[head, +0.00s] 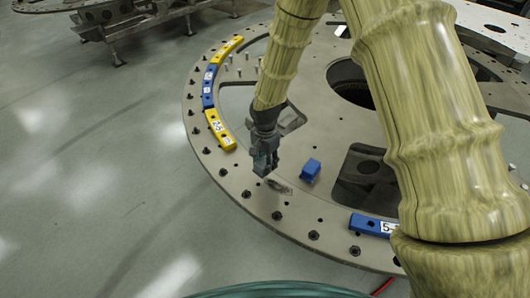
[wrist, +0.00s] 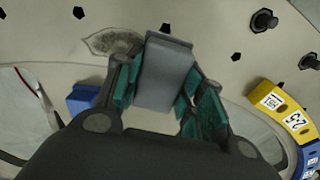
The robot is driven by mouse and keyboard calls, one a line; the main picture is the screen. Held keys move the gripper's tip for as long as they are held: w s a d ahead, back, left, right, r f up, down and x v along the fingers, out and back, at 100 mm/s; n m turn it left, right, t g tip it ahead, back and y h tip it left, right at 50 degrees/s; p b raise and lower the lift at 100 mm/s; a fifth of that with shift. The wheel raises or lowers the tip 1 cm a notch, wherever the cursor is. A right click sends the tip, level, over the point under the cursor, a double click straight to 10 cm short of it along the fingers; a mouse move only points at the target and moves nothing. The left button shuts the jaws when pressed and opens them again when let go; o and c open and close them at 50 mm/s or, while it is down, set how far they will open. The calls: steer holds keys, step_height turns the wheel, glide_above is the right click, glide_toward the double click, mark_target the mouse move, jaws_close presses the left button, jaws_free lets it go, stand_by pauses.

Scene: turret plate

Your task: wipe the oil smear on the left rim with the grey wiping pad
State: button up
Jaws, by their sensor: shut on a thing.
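My gripper (head: 264,164) is shut on the grey wiping pad (wrist: 165,72), a block gripped between the green-lined fingers in the wrist view. In the head view the pad is hard to make out from the fingers. The oil smear (wrist: 108,42) is a dark, mottled patch on the plate, just left of the pad's far end in the wrist view. It also shows in the head view (head: 280,187), just below and right of the gripper tip. I cannot tell whether the pad touches the plate.
The round turret plate (head: 238,185) has bolts along its rim and large cut-outs. A small blue block (head: 310,170) stands right of the gripper. Yellow and blue labelled segments line the left rim, including a yellow one (head: 220,130). Another blue segment (head: 372,225) lies at the front.

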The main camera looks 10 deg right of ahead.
steer(key=shift+r+p, duration=0.65)
steer(key=shift+r, duration=0.8)
steer(key=shift+s, duration=0.1)
